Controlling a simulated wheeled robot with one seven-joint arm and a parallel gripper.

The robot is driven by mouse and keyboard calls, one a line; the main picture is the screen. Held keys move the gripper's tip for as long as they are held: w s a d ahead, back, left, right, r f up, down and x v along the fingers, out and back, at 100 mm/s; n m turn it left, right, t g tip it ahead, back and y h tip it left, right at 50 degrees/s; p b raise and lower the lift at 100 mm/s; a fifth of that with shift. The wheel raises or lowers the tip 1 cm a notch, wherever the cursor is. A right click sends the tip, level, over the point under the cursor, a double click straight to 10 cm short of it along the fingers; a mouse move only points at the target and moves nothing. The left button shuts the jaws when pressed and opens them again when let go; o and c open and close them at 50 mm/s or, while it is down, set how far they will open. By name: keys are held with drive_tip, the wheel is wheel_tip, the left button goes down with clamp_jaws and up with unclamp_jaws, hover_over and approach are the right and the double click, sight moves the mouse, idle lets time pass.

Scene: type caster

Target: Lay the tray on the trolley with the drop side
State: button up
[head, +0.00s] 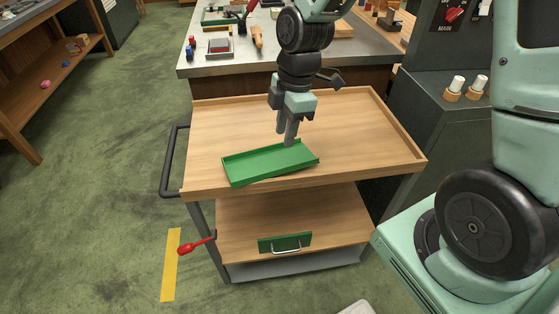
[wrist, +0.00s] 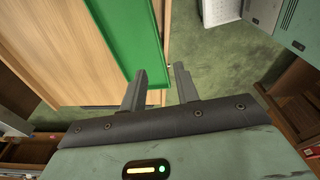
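A shallow green tray (head: 262,166) lies on the wooden top of the trolley (head: 225,120), near its front edge and slightly askew. It looks empty. My gripper (head: 287,136) points down at the tray's back right edge, with its fingertips close above or at that edge; contact cannot be told.
The trolley has a black handle (head: 173,160) at left and a red lever (head: 196,245) low at the front left. A green panel with a handle (head: 285,242) shows at the lower shelf. A workbench (head: 215,67) with tools stands behind. The trolley top's back is clear.

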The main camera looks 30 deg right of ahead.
sight(278, 170)
drive_tip(key=f, duration=0.3)
drive_tip(key=a+f, duration=0.1)
drive_tip(key=f, duration=0.7)
drive_tip(key=shift+a, duration=0.35)
clamp_jaws()
